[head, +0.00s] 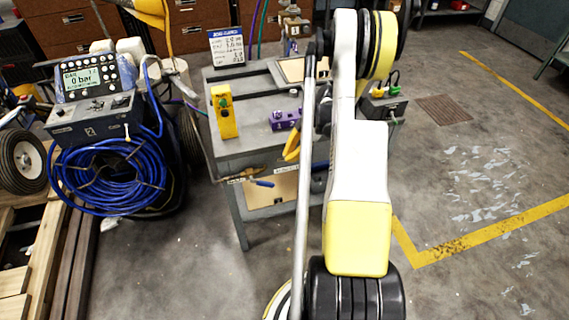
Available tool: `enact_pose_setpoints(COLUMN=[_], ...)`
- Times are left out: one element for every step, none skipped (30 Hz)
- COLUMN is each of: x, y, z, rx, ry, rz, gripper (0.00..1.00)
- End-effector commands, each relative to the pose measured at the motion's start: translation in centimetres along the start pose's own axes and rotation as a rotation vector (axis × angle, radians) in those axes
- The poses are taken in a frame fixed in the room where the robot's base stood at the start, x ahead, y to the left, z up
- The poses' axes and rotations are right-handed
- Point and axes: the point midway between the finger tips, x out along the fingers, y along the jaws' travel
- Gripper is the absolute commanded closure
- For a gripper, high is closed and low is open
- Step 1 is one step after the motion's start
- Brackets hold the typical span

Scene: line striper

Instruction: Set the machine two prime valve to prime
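The machine marked 2 (62,131) stands at the left: a grey control box under a display panel (86,78) that reads 0 bar. Small dark knobs sit on top of the box. A small light lever-like part (127,132) shows at the box's right front; I cannot tell whether it is the prime valve or how it is set. A coil of blue hose (105,180) hangs below the box. My white and yellow arm rises through the right middle of the head view, well to the right of the machine. My gripper is not visible.
A grey cart (255,150) stands between the machine and my arm, carrying a yellow device (223,112), a purple block (284,119) and a sign (228,46). Timber (62,255) lies at lower left. The floor right of my arm is open, with yellow lines.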

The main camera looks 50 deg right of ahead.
Motion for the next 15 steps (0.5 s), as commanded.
enact_pose_setpoints(x=[1.2,1.9,2.8,3.5,4.1,5.0,5.7,6.3,7.2,7.8,8.3,9.1,9.6,10.0,10.6], y=[0.0,0.0,0.0,0.0,0.0,0.0,0.0,0.0,0.0,0.0,0.0,0.0,0.0,0.0,0.0], z=[0.1,0.1,0.1,0.2,0.2,0.2,0.2,0.2,0.2,0.2,0.2,0.2,0.1,0.1,0.0], rx=[-0.001,-0.001,-0.001,-0.002,-0.002,-0.002,-0.002,-0.001,-0.001,-0.001,-0.001,-0.002,-0.001,-0.001,-0.001], ry=[0.0,0.0,0.0,0.0,0.0,0.0,0.0,0.0,0.0,0.0,0.0,0.0,0.0,0.001,0.001], rz=[-0.001,-0.001,-0.002,-0.002,-0.002,-0.002,-0.002,-0.002,-0.001,-0.001,-0.001,-0.001,-0.001,-0.001,-0.002], gripper=[1.0,1.0,1.0,1.0,1.0,1.0,1.0,1.0,1.0,1.0,1.0,1.0,1.0,1.0,1.0])
